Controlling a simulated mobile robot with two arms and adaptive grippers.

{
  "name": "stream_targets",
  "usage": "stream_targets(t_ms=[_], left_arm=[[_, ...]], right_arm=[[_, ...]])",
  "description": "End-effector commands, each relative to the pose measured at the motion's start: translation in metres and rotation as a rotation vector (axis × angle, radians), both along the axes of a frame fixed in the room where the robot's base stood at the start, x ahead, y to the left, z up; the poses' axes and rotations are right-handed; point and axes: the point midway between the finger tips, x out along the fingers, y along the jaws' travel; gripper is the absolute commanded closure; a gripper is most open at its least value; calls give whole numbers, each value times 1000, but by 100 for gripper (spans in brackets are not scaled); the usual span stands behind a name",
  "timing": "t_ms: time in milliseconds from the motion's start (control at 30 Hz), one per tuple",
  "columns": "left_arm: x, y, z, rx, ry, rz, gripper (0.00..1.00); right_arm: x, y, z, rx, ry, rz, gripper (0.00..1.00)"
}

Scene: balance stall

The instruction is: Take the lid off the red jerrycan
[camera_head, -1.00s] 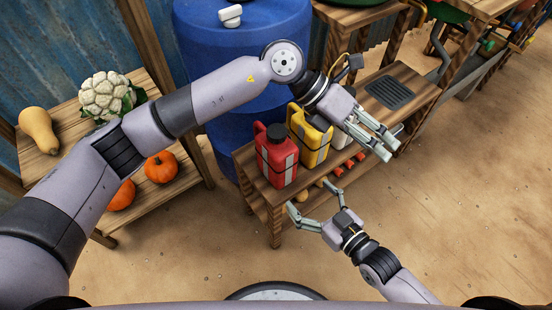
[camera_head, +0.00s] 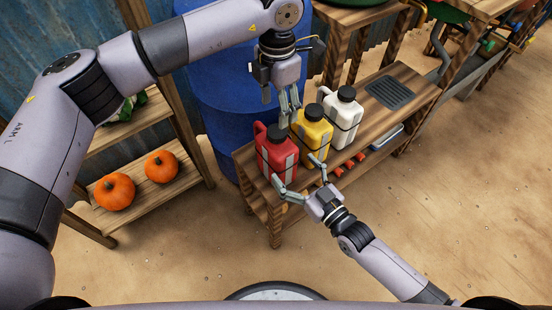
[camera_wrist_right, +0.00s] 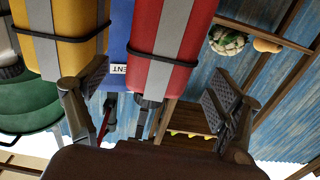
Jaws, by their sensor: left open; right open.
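The red jerrycan (camera_head: 268,158) stands upright at the left end of the wooden bench, with its black lid (camera_head: 277,132) on top. In the right wrist view the red jerrycan (camera_wrist_right: 180,30) appears upside down between my fingers, its dark lid (camera_wrist_right: 150,103) below it. My left gripper (camera_head: 290,115) is open and points down just behind the red and yellow cans, close to the red can's lid; contact cannot be told. My right gripper (camera_head: 294,170) is open in front of the red can, one finger towards each side, and does not grip it.
A yellow jerrycan (camera_head: 313,133) stands close beside the red one, then a white jerrycan (camera_head: 341,120). A blue barrel (camera_head: 222,80) is behind. Pumpkins (camera_head: 115,191) lie on a left shelf. The bench (camera_head: 400,118) has free room at right, near a dark grate (camera_head: 388,93).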

Motion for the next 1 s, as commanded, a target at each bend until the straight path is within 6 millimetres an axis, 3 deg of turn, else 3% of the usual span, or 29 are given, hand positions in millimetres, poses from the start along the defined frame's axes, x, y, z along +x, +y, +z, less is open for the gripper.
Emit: stream_targets(t_ms=[200, 433, 867, 1000], left_arm=[[0, 0, 0, -1, 0, -1, 43], [0, 0, 0, -1, 0, -1, 43], [0, 0, 0, -1, 0, -1, 43], [0, -1, 0, -1, 0, -1, 43]], right_arm=[[36, 26, 1, 0, -3, -1, 14], [60, 44, 0, -1, 0, 0, 14], [67, 49, 0, -1, 2, 0, 14], [67, 49, 0, -1, 0, 0, 23]])
